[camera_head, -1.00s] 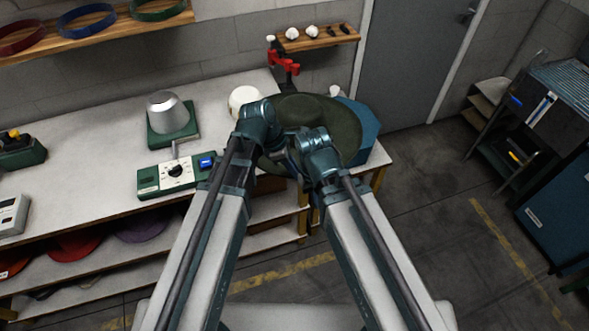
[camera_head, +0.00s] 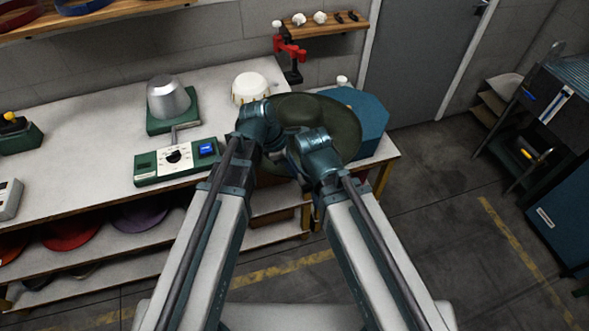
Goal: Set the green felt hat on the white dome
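The green felt hat (camera_head: 345,128) is dark olive with a wide brim and a rounded crown. It lies just beyond my two wrists, near the right end of the workbench, overlapping a blue box in the picture. The white dome (camera_head: 250,87) is cream-coloured and stands on the bench just left of the hat, its top bare. My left gripper (camera_head: 272,152) is at the hat's near left side. My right gripper (camera_head: 300,172) is at its near side, further right.
The blue box (camera_head: 375,118) stands at the bench's right end. A red clamp (camera_head: 290,50) rises behind the dome. The white bench top (camera_head: 90,130) is largely clear.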

